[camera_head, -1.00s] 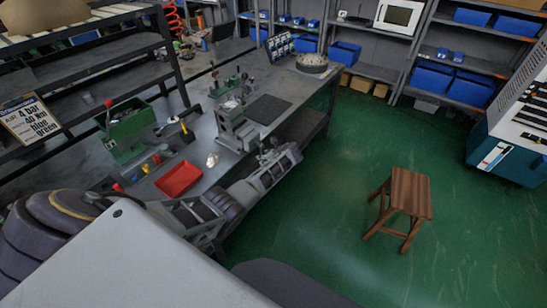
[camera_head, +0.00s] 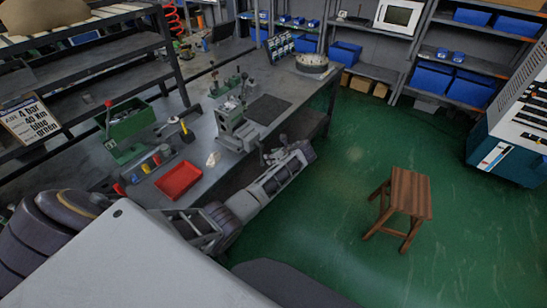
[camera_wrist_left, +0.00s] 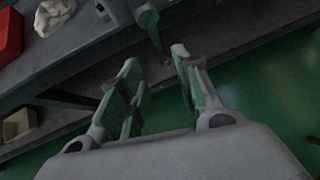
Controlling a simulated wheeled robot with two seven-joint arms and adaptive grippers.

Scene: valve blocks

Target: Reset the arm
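My left arm comes in from the left along the bench's front edge. My left gripper (camera_head: 272,152) is just in front of the bench, near the grey metal fixture (camera_head: 235,125). In the left wrist view the same gripper (camera_wrist_left: 156,62) has its two fingers apart with nothing between them. Dark bench structure and green floor show beyond the fingers. My right gripper is not in view.
The workbench (camera_head: 205,125) holds a red tray (camera_head: 178,181), a small pale object (camera_head: 213,159), a green machine (camera_head: 125,125) and a dark mat (camera_head: 268,109). A wooden stool (camera_head: 408,192) stands on the open green floor to the right.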

